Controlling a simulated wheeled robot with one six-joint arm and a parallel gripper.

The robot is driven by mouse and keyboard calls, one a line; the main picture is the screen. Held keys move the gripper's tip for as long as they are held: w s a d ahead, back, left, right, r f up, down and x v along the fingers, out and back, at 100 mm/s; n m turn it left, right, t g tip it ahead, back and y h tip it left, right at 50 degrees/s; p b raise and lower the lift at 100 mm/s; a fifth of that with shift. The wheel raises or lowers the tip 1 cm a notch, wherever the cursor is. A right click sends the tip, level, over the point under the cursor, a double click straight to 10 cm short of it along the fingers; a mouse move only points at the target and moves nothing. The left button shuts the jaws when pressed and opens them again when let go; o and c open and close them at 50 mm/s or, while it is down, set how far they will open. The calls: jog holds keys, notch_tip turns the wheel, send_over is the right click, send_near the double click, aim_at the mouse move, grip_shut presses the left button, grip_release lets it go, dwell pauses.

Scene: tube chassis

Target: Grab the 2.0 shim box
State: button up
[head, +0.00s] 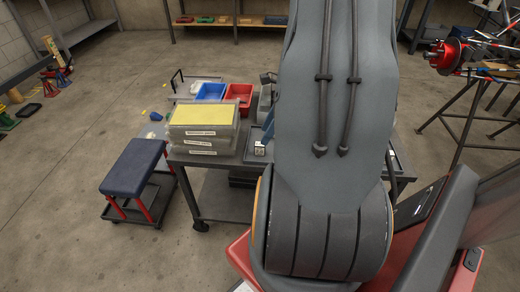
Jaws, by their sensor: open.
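My arm fills the middle of the head view, and my gripper is not visible. A small pale box with a dark mark (260,150) sits on the grey cart (225,161), close to the left edge of my arm. Its label is too small to read, so I cannot tell whether it is the 2.0 shim box. My arm hides much of the cart top, and other small boxes there cannot be seen.
Stacked grey labelled cases (203,138) with a yellow top stand on the cart's left. A blue bin (211,91) and a red bin (239,93) are behind. A padded stool (132,165) stands left. A tube chassis (485,60) is far right. Left floor is largely clear.

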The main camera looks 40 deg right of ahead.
aim_at(260, 149)
jog(key=shift+m, duration=0.3)
jog(key=x, duration=0.5)
jog(key=d+b+x, duration=0.1)
jog(key=x, duration=0.2)
jog(key=shift+w, duration=0.25)
grip_shut()
